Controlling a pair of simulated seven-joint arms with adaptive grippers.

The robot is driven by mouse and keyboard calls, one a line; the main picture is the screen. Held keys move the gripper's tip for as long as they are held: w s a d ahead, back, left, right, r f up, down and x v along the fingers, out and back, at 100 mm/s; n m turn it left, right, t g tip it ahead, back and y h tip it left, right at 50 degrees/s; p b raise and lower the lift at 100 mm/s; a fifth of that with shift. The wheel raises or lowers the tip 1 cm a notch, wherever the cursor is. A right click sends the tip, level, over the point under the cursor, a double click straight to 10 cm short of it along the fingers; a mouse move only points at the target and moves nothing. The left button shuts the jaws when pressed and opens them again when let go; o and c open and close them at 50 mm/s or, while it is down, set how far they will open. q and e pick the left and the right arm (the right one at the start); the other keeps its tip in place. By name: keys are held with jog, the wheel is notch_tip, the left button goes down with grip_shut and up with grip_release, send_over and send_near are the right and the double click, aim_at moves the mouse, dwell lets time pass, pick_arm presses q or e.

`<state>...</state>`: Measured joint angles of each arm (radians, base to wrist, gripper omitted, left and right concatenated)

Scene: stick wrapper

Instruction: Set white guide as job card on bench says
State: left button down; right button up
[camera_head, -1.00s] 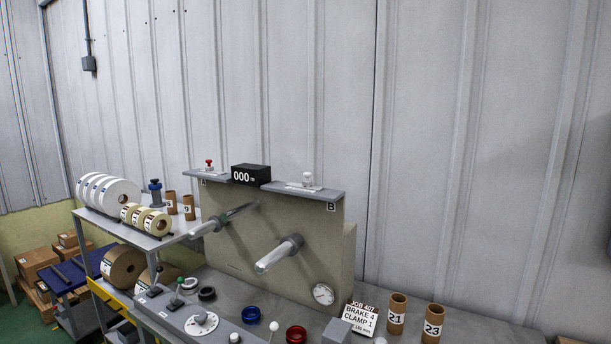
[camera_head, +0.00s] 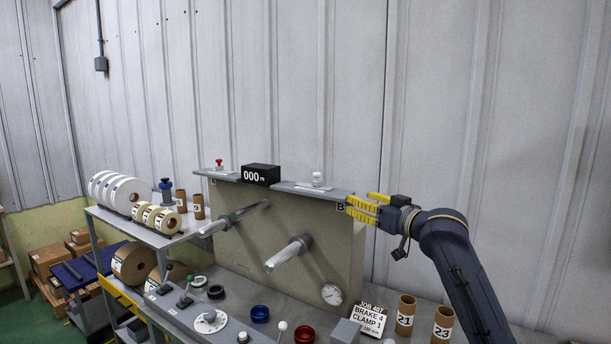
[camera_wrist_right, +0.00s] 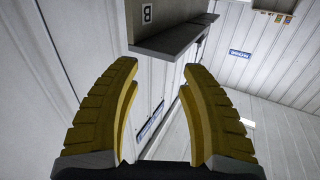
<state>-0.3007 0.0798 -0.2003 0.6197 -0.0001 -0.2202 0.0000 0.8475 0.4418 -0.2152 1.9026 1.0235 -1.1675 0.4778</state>
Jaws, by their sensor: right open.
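The white guide (camera_head: 318,179) appears to be the small white knob on a scale strip on the grey shelf marked B (camera_head: 312,191). The job card (camera_head: 370,319) stands at the front of the bench; JOB 407 and BRAKE 4 read on it, with a CLAMP line and a small mm line partly unclear. My right gripper (camera_head: 362,206), with yellow fingers, is open and empty, just right of shelf B's end and slightly lower. In the right wrist view, the open fingers (camera_wrist_right: 160,66) point toward the shelf's underside (camera_wrist_right: 172,40); the white guide is hidden there. My left gripper is not in view.
A red knob (camera_head: 219,164) sits on shelf A, beside a black counter (camera_head: 261,174) reading 000. Two shafts stick out from the beige panel (camera_head: 330,243). Cardboard cores (camera_head: 405,314) stand right of the card, below my right arm.

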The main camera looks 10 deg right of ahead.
aim_at(320, 175)
notch_tip(320, 175, up, 4)
jog(key=a+n+y, duration=0.1)
jog(key=shift+g, duration=0.3)
jog(key=x, duration=1.7)
jog(key=shift+a+r, duration=0.2)
jog(key=shift+a, duration=0.05)
grip_shut()
